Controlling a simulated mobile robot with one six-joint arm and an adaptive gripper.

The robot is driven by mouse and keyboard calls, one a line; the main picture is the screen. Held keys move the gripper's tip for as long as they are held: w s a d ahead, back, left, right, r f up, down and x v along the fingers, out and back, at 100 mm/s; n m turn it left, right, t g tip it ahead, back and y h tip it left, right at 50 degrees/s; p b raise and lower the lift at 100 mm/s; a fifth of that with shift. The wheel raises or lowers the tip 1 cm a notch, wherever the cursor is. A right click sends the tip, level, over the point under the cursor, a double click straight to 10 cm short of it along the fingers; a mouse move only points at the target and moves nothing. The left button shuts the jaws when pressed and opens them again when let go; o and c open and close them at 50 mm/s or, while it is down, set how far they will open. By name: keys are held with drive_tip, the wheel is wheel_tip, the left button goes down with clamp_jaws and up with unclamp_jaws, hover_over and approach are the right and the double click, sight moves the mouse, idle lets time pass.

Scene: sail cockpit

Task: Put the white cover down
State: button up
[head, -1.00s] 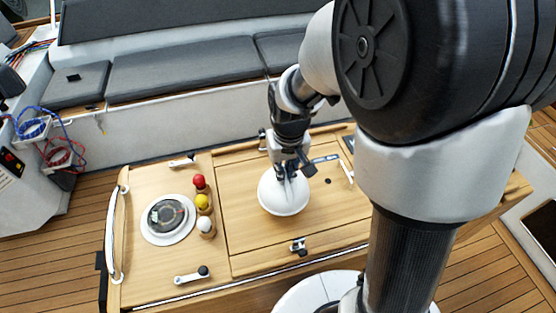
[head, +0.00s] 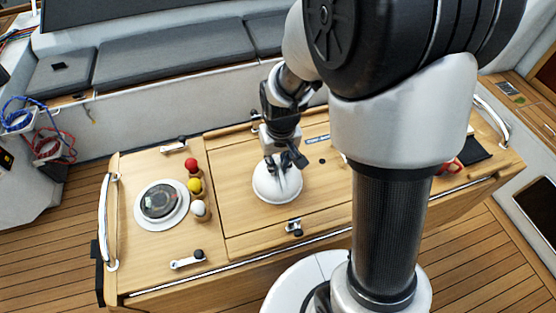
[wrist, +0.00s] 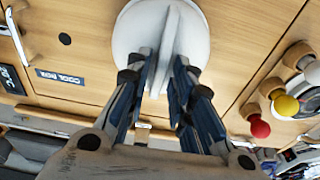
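The white cover (head: 277,187) is a round shallow dome with an upright fin on top. In the head view it is over the wooden lid in the middle of the cockpit table (head: 240,222). It looks level, on the lid or very close above it; I cannot tell which. My gripper (head: 281,170) points down from above, with its fingers on both sides of the fin. The cover's underside is hidden.
Left of the cover are a red knob (head: 191,163), a yellow knob (head: 195,186), a white knob (head: 198,208) and a compass (head: 160,201). A latch (head: 293,227) lies in front. A red item (head: 451,166) and dark panel (head: 474,149) are at the right.

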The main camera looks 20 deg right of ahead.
drive_tip(key=shift+o, duration=0.6)
drive_tip(key=shift+r, duration=0.1)
wheel_tip(320, 180, up, 12)
drive_tip(key=s+p, duration=0.2)
drive_tip(key=p, duration=0.1)
drive_tip(key=s+r+t, duration=0.1)
drive_tip(key=s+r, duration=0.4)
drive_tip(key=s, duration=0.3)
drive_tip(key=s+r+t, duration=0.2)
drive_tip(key=s+r, duration=0.3)
drive_tip(key=s, duration=0.3)
drive_tip(key=shift+r, duration=0.15)
wheel_tip(320, 180, down, 7)
drive_tip(key=b, duration=0.7)
